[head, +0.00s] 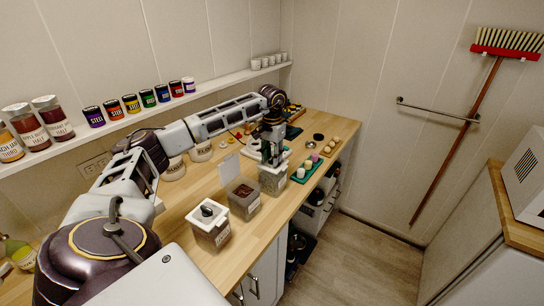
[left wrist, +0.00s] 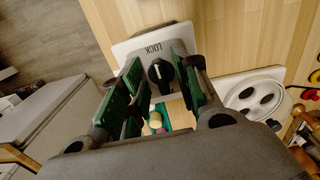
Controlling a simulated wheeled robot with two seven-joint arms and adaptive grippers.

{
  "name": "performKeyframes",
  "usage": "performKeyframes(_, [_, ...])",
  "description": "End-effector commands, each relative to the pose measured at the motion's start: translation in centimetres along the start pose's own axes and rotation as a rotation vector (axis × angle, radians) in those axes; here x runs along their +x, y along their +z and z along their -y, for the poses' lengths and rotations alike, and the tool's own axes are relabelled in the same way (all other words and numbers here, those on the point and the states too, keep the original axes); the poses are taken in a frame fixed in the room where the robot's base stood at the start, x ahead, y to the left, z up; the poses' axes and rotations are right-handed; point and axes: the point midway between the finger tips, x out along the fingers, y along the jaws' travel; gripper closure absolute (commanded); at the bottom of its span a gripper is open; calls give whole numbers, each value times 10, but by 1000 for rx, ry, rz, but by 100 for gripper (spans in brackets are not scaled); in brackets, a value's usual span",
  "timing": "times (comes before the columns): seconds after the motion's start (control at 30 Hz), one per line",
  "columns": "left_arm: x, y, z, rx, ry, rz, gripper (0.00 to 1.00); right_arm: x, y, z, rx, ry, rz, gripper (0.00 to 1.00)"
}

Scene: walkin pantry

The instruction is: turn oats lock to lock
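A clear canister (head: 272,181) stands on the wooden counter, below my left gripper (head: 271,155). Its label is not readable, so I cannot tell from it that it is the oats. In the left wrist view its white lid (left wrist: 135,48) carries the word LOCK and a black knob (left wrist: 161,76) with a white mark directed roughly toward that word. My left gripper (left wrist: 160,97) is open, with one green-padded finger on each side of the knob. The fingers look apart from the knob, though the right one is close. My right gripper is not in view.
Two more canisters stand nearer on the counter: one with its lid raised (head: 243,197) and one closed with a black knob (head: 208,222). Green trays with small items (head: 305,170) lie to the right. A shelf with jars (head: 52,118) runs along the left wall.

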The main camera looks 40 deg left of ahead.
Motion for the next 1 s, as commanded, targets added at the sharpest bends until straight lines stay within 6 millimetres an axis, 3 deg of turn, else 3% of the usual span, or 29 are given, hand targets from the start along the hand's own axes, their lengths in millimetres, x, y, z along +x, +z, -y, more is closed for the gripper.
performKeyframes(0.47, [-10,0,0,0,0,0,68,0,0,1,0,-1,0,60])
performKeyframes(1.0, [-81,-1,0,0,2,-2,68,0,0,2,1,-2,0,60])
